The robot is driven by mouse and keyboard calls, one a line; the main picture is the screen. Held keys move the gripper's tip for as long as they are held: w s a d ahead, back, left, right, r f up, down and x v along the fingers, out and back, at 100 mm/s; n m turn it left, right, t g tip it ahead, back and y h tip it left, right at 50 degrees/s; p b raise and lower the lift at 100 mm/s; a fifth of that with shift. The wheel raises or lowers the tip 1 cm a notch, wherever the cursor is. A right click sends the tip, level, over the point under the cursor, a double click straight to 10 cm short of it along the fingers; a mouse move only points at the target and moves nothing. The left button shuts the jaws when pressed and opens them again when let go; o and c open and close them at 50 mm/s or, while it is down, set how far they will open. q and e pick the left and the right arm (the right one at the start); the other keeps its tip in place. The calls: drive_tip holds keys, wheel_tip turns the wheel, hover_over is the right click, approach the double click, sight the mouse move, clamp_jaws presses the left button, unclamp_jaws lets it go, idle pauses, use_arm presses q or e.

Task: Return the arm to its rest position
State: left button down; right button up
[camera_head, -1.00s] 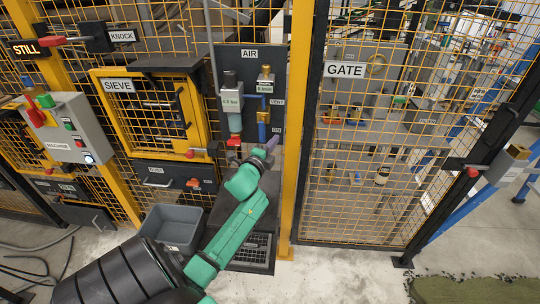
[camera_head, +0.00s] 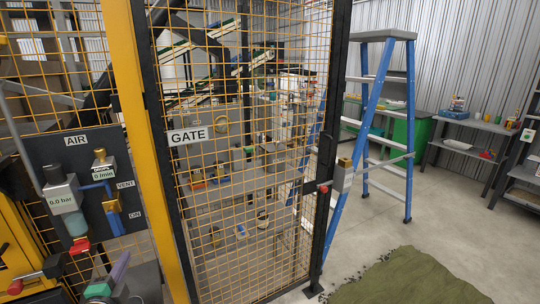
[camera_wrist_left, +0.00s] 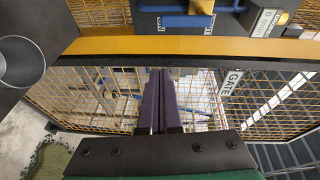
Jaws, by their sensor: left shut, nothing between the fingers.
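My left gripper (camera_head: 121,266) shows at the bottom left of the head view, in front of the lower part of the dark AIR panel (camera_head: 50,148). Its purple fingers are together with nothing between them. In the left wrist view the same fingers (camera_wrist_left: 160,100) point toward the yellow mesh fence and lie side by side. Part of my green arm shows below the gripper, cut off by the picture edge. My right gripper is in neither view.
The AIR panel carries a gauge unit (camera_head: 63,196) reading 0.0 bar. A yellow post (camera_head: 142,130) stands just right of the gripper, then the mesh gate (camera_head: 250,170). A blue ladder (camera_head: 411,130) and a green turf mat (camera_head: 410,280) are farther right, with open floor between.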

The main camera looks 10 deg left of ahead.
use_arm(q)
drive_tip(key=s+d+f+n+g+h, duration=0.3)
drive_tip(key=s+d+f+n+g, duration=0.3)
drive_tip(key=s+d+f, duration=0.3)
drive_tip(key=s+d+f+n+g+h, duration=0.3)
drive_tip(key=s+d+f+n+g, duration=0.35)
drive_tip(key=d, duration=0.45)
wheel_tip(320, 180, down, 23)
drive_tip(key=s+m+g, duration=0.1)
drive_tip(key=s+m, duration=0.1)
drive_tip(key=s+a+f, duration=0.1)
drive_tip(key=s+f, duration=0.6)
drive_tip(key=s, duration=0.1)
drive_tip(key=s+a+f+g, duration=0.1)
drive_tip(key=s+a+f, duration=0.1)
drive_tip(key=s+f, duration=0.6)
drive_tip(key=shift+s+a+f, duration=0.25)
drive_tip(key=shift+s+a, duration=0.05)
drive_tip(key=shift+s, duration=0.1)
drive_tip(key=shift+g, duration=0.25)
